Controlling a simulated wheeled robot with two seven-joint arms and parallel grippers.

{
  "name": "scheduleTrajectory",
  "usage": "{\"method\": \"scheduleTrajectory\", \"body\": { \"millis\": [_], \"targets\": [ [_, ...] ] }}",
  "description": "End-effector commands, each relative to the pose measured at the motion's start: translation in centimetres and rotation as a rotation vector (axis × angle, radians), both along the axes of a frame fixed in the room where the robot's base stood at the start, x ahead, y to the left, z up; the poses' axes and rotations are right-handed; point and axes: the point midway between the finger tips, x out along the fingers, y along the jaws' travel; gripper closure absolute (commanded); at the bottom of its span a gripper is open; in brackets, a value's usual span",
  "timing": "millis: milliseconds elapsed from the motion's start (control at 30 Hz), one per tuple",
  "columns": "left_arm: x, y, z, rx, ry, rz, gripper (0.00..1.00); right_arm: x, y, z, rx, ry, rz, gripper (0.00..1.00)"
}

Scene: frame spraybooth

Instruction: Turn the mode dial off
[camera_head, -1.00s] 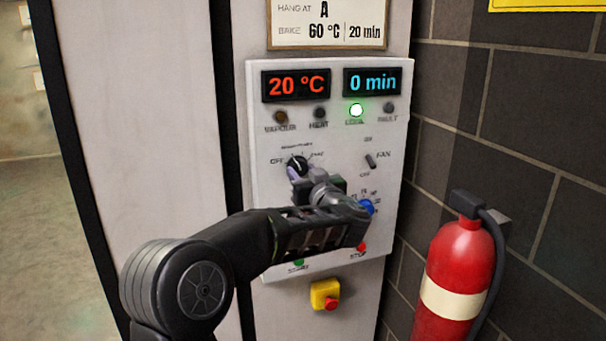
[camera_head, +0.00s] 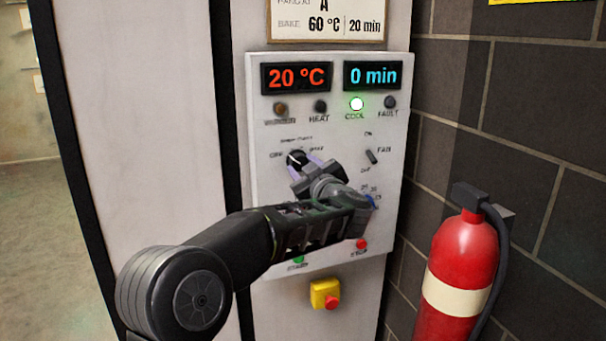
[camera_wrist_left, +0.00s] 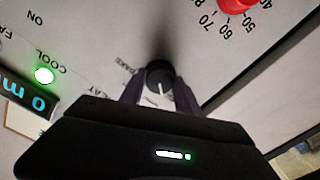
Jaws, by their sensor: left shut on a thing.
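The mode dial (camera_head: 295,158) is a small black round knob with a white pointer line, on the white control panel, with OFF printed at its left. In the head view its line slants up and left, toward the OFF side. It also shows in the left wrist view (camera_wrist_left: 159,75), between the two fingers. My left gripper (camera_head: 302,163) reaches in from the lower right of the dial and is shut on it; the wrist view shows the fingers (camera_wrist_left: 160,92) on either side. The OFF label is hidden in the wrist view. My right gripper is not in view.
A fan switch (camera_head: 371,157) is right of the dial. A blue knob (camera_head: 372,201) is partly behind my wrist; a red knob (camera_wrist_left: 236,4) shows in the wrist view. Below are a red stop button (camera_head: 361,244) and a yellow emergency-stop box (camera_head: 325,293). A fire extinguisher (camera_head: 462,265) stands right.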

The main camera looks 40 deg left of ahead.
Motion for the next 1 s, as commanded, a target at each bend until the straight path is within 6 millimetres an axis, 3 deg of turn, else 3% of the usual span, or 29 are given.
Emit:
{"method": "scheduleTrajectory", "body": {
  "millis": [400,967,1000],
  "targets": [
    [0.0,0.0,-0.1,-0.155,-0.223,0.0,1.0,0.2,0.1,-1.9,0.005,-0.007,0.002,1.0],
    [0.0,0.0,0.0,-0.187,-0.267,0.0,1.0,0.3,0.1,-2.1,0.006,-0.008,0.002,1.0],
    [0.0,0.0,0.0,-0.187,-0.267,0.0,0.61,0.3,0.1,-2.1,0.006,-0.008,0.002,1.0]
  ]
}}
